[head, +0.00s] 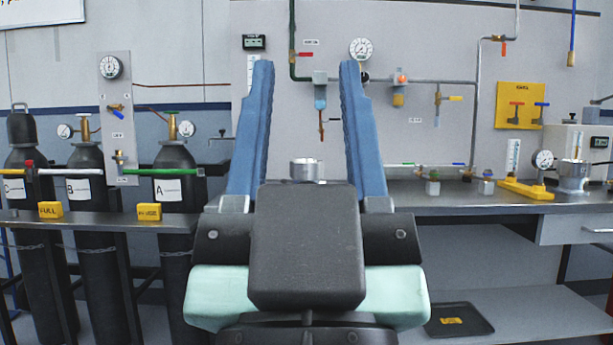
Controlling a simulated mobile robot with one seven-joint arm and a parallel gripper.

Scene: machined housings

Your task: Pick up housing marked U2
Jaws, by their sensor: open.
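My gripper (306,70) fills the middle of the head view, with its two blue fingers wide apart and nothing between their tips. A round silver metal housing (305,169) shows beyond the gripper, between the fingers in the picture. Its lower part is hidden behind my gripper's dark body. A second silver metal housing (574,178) stands on the bench at the right. I cannot read a U2 mark on either one.
A grey bench (460,199) runs along the wall, carrying small valve blocks and a yellow bracket (526,189). Pipes, valves and gauges line the wall. Dark gas cylinders (180,190) stand at left behind a rail. A black tray (459,320) lies low at right.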

